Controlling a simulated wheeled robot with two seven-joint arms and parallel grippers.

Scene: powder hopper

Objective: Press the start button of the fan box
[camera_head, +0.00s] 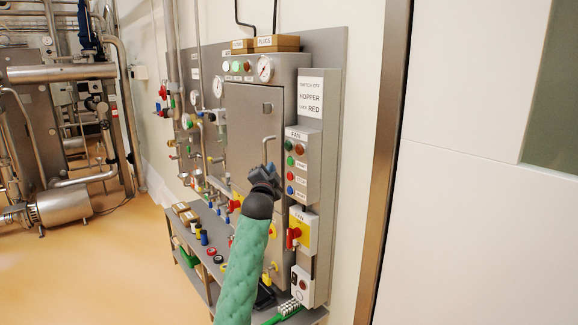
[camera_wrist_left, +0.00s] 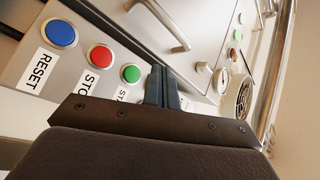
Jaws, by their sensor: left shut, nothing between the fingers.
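The fan box (camera_head: 302,168) is a grey box labelled FAN on the right side of the panel. Its green start button (camera_head: 290,160) sits above a red stop button (camera_head: 290,176) and a blue reset button (camera_head: 290,190). In the left wrist view the green start button (camera_wrist_left: 131,73) is just left of my left gripper (camera_wrist_left: 163,72), with the red button (camera_wrist_left: 100,57) and blue button (camera_wrist_left: 60,33) farther left. In the head view my left gripper (camera_head: 267,167) is shut and empty, just left of the box's buttons. The start label is partly hidden by the gripper. My right gripper is out of view.
A grey cabinet door (camera_head: 250,130) with a handle is left of the fan box. A yellow-and-red switch (camera_head: 302,231) is below the box. A shelf (camera_head: 222,268) with small items stands at the lower left. A white wall (camera_head: 480,220) fills the right.

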